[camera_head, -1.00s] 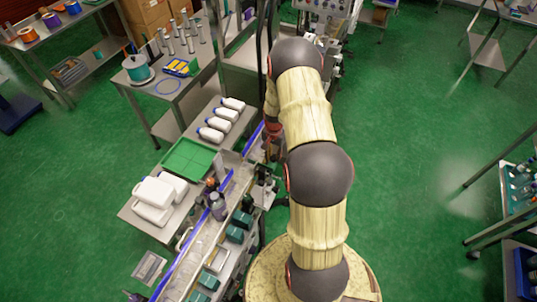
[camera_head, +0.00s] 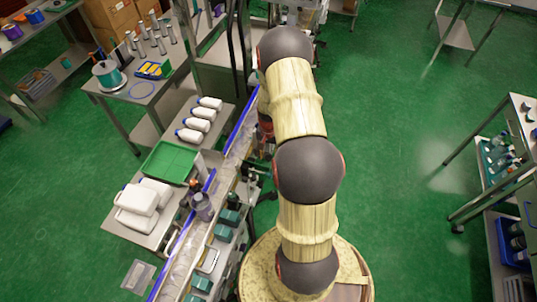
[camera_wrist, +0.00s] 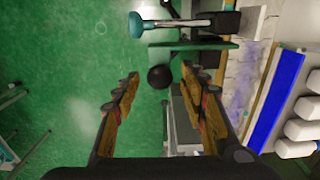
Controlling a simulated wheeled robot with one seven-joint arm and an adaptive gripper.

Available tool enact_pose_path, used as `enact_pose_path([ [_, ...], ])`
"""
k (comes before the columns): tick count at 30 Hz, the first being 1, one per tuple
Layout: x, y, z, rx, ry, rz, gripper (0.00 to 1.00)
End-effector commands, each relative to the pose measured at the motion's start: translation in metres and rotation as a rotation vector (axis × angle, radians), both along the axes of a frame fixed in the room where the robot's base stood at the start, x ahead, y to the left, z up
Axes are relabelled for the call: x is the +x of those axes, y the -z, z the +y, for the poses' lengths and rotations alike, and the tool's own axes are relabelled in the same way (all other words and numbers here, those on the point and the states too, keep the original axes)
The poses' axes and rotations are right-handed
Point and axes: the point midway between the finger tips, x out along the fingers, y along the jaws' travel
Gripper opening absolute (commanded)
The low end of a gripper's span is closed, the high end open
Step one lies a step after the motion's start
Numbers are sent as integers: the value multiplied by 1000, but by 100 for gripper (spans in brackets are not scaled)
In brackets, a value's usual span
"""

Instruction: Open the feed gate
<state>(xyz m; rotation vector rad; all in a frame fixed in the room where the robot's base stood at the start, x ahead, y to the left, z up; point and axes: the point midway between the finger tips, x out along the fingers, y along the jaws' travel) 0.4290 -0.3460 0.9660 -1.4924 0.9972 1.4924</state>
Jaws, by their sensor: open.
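My gripper (camera_wrist: 160,74) is open and empty in the wrist view, its two fingers spread over green floor. Above it, a teal rounded knob (camera_wrist: 137,25) sits on the end of a grey bar (camera_wrist: 195,22) that reaches out from the conveyor side. I cannot tell for sure whether this is the feed gate's handle. A dark round ball (camera_wrist: 160,77) shows between the fingertips, apparently beyond them. In the head view my arm hides the gripper and much of the machine behind it.
The conveyor (camera_head: 180,265) with blue rails runs along my left. A dark bottle (camera_head: 202,207) stands on it. Beside it are a green tray (camera_head: 171,162) and white bottles (camera_head: 200,124). A shelf rack (camera_head: 510,185) stands at right. The floor between is clear.

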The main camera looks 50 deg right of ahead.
Motion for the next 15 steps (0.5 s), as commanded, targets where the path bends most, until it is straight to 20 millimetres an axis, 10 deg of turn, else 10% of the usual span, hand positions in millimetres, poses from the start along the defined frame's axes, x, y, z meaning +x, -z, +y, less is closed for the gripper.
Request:
enact_pose_path([
  [15,1,-29,-1,-2,0,-3,43],
])
